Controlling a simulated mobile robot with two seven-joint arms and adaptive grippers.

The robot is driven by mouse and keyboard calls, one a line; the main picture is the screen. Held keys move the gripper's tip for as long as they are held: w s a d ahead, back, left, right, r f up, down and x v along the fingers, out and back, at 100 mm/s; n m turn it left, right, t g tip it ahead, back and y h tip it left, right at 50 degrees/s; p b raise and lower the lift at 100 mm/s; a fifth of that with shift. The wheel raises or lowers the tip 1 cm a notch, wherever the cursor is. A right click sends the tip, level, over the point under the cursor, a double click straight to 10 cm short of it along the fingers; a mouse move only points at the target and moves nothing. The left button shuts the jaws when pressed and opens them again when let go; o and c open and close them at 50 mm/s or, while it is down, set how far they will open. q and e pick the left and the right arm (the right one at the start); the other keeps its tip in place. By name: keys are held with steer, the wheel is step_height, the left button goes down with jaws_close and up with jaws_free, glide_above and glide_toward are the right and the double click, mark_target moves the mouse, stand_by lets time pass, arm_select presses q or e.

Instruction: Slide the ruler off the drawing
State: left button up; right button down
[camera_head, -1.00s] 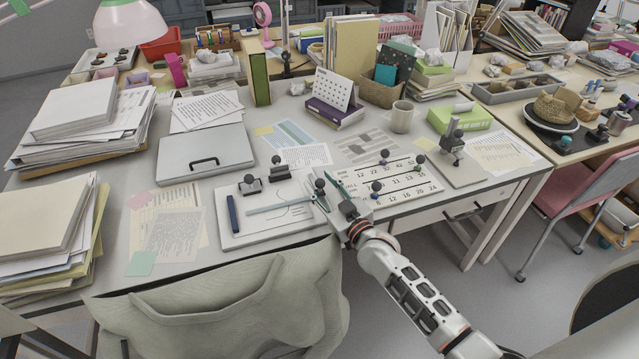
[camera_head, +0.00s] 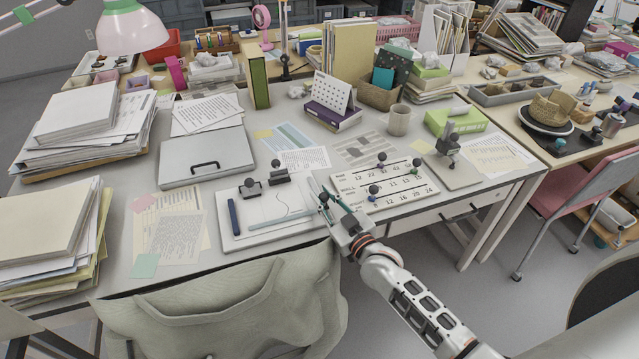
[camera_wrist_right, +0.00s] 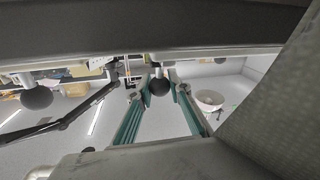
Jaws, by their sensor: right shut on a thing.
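The drawing (camera_head: 262,206) is a white sheet with thin lines on a pale board near the desk's front edge. The ruler (camera_head: 283,218) is a thin pale grey-green strip lying across its lower part, its right end at my right gripper (camera_head: 326,196). In the head view, a black ball knob is between the gripper's green fingers at that end. The right wrist view shows the black knob (camera_wrist_right: 160,86) between the two fingers (camera_wrist_right: 160,98); the gripper is shut on it. How the knob joins the ruler is hidden. My left gripper is not in view.
A number board (camera_head: 390,187) with several knobs lies to the right.

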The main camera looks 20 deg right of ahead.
steer(key=v, duration=0.1)
steer(key=p+v, duration=0.1)
steer(key=v, duration=0.1)
steer(key=shift+s+a+r, duration=0.1)
steer(key=shift+s+a, duration=0.2)
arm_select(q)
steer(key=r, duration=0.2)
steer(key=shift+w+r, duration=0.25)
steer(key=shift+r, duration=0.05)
arm_select(e)
steer(key=c, duration=1.8)
jaws_free()
steer(key=shift+s, duration=0.1)
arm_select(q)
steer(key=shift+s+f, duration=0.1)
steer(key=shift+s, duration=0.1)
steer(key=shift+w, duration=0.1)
arm_select(e)
steer(key=v, duration=1.2)
steer(key=shift+d, duration=0.1)
